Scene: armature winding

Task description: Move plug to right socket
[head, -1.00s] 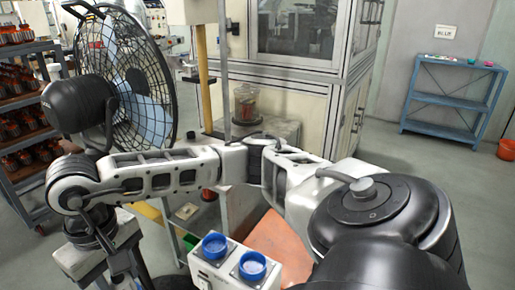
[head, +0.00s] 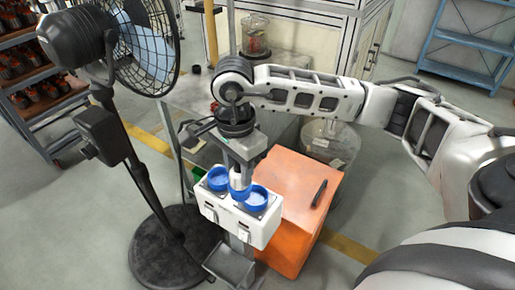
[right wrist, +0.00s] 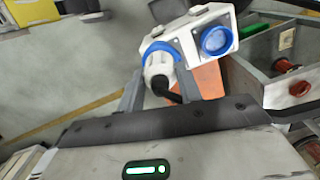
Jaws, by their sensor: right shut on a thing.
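The white socket box (head: 242,226) has two round blue sockets on its sloping top, a left socket (head: 217,178) and a right socket (head: 256,199). My right gripper (head: 242,162) points down over the box. It is shut on the white plug with a blue collar (head: 238,183), which stands in front of the gap between the sockets. In the right wrist view, the plug (right wrist: 160,70) sits between my fingers, with one open blue socket (right wrist: 215,40) beside it. The other socket is hidden behind the plug, so I cannot tell whether they touch. My left gripper is out of view.
A black fan (head: 150,45) on a round base stands left of the box. An orange cabinet (head: 300,190) stands behind and right of it. A clear container (head: 328,140) and a grey bench (head: 200,95) are farther back. Open floor lies at the far right.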

